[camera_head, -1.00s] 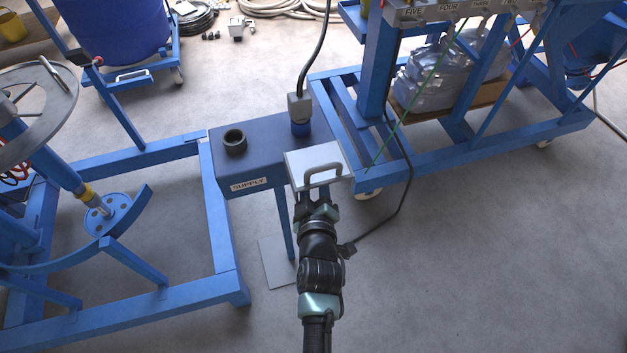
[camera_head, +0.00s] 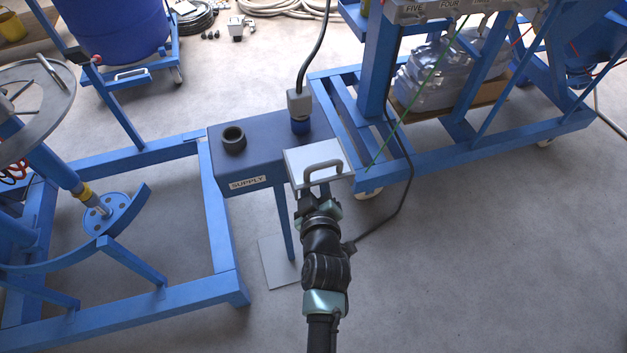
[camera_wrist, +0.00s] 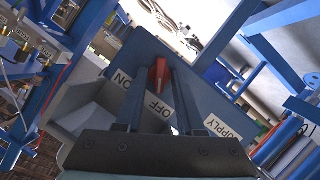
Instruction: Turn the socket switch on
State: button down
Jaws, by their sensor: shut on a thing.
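The red socket switch (camera_wrist: 159,72) shows in the wrist view on the front of the dark blue supply stand (camera_head: 262,150). An ON label (camera_wrist: 122,79) lies to its left and an OFF label (camera_wrist: 159,107) lies just below it. My gripper (camera_wrist: 160,80) is shut on the red switch, with a dark finger on either side. In the head view my gripper (camera_head: 316,192) is at the stand's front, below the grey box with a handle (camera_head: 312,158). The switch and fingertips are hidden there.
A plug with a black cable (camera_head: 299,105) stands in the stand's top beside an empty black ring (camera_head: 233,139). Blue frames (camera_head: 225,260) stand on the left and right. Grey floor is open at the lower right.

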jog(key=shift+w+d+m+g+y+b, duration=0.15)
jog(key=shift+m+g+y+b, duration=0.2)
jog(key=shift+m+y+b, duration=1.05)
jog(key=shift+s+d+m+g+y+b, duration=0.1)
jog(key=shift+d+m+g+y+b, duration=0.15)
jog(key=shift+m+y+b, duration=1.1)
jog(key=shift+w+d+m+g+y+b, duration=0.1)
jog(key=shift+m+g+y+b, duration=0.45)
jog(key=shift+m, duration=1.6)
jog(key=shift+r, duration=0.1)
jog(key=c, duration=0.9)
grip_release()
jog(key=shift+a+t, duration=0.1)
jog(key=shift+t, duration=0.15)
jog(key=shift+a+r, duration=0.1)
jog(key=shift+r, duration=0.05)
